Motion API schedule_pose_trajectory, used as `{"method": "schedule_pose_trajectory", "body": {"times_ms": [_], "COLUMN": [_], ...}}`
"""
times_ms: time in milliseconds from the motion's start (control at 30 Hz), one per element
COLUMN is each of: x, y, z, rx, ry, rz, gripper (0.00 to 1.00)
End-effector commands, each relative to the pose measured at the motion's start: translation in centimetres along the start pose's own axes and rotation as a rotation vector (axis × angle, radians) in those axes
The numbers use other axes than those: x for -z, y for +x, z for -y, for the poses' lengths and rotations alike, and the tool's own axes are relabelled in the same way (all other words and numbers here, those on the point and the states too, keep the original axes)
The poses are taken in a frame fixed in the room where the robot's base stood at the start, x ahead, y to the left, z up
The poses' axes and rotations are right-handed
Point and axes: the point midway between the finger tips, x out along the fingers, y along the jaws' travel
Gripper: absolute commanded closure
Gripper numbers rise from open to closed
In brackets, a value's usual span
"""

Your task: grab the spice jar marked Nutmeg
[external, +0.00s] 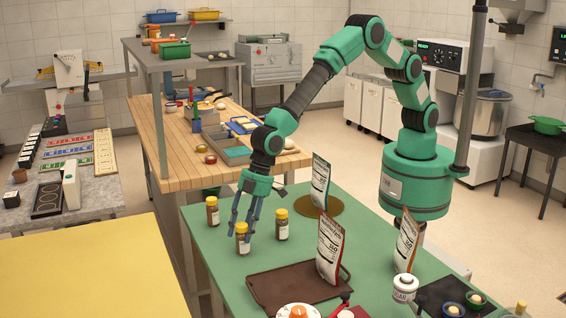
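Three spice jars with yellow caps and brown contents stand upright on the green tabletop (208,262). They are the left jar (212,211), the middle jar (243,238) and the right jar (282,224). Their pale labels are too small to read, so I cannot tell which is Nutmeg. My gripper (242,231) points down at the middle jar, its fingers overlapping that jar in the picture. I cannot tell whether the fingers touch the jar or are shut on it. The left and right jars stand clear of the fingers.
A brown tray (272,291) lies in front of the jars, with a standing pouch (330,248) at its right. Another pouch (320,184) stands behind on a round golden board. A third pouch (406,241) and a white canister (404,288) are farther right. Green tabletop left of the tray is clear.

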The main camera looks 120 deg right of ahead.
Motion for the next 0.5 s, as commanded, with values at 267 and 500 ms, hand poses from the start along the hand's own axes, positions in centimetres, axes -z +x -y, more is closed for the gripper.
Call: {"method": "schedule_pose_trajectory", "body": {"times_ms": [267, 500], "x": [0.03, 0.25], "y": [-0.03, -0.47], "z": [0.0, 0.0], "rx": [0.0, 0.0], "ry": [0.0, 0.0], "rz": [0.0, -0.001], "gripper": [0.96, 0.96]}}
